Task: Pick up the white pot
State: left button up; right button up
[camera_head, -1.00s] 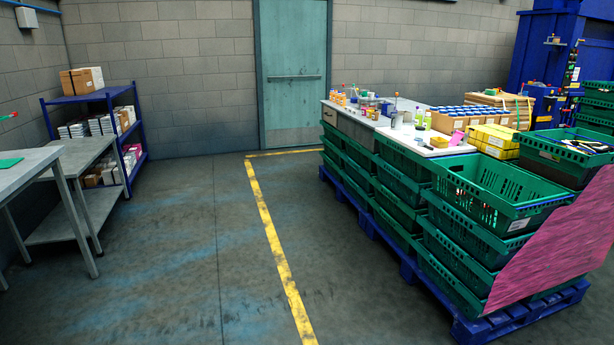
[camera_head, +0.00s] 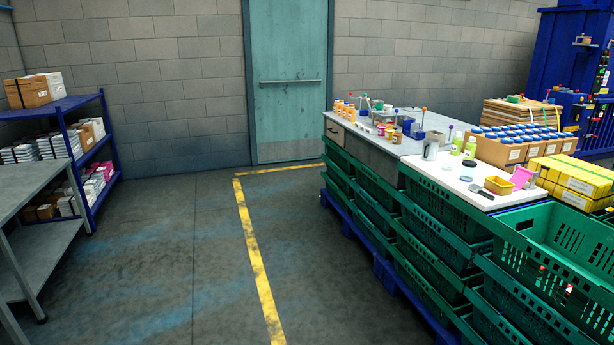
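A pale grey-white cylindrical container (camera_head: 431,148) stands upright at the left back edge of a white board (camera_head: 451,172). It is small in the view, and I cannot tell for sure whether it is the white pot. Two bottles with green labels (camera_head: 463,146) stand to its right. A small yellow tub (camera_head: 498,186) and a pink item (camera_head: 521,177) are near the board's right end. Neither of my grippers is in view.
Stacked green crates (camera_head: 440,240) on a blue pallet (camera_head: 385,268) carry the worktop. A box of blue-lidded jars (camera_head: 497,150) and yellow boxes (camera_head: 572,180) stand at right. Blue shelving (camera_head: 85,102) and a grey table (camera_head: 25,185) are at left. The middle floor (camera_head: 175,265) is clear.

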aim_at(388, 109)
jog(key=i, duration=6.2)
jog(key=i+z, duration=0.4)
jog(key=i+j+z, duration=0.15)
jog(key=z, duration=0.3)
jog(key=i+j+z, duration=0.25)
jog(key=z, duration=0.15)
jog(key=i, duration=0.05)
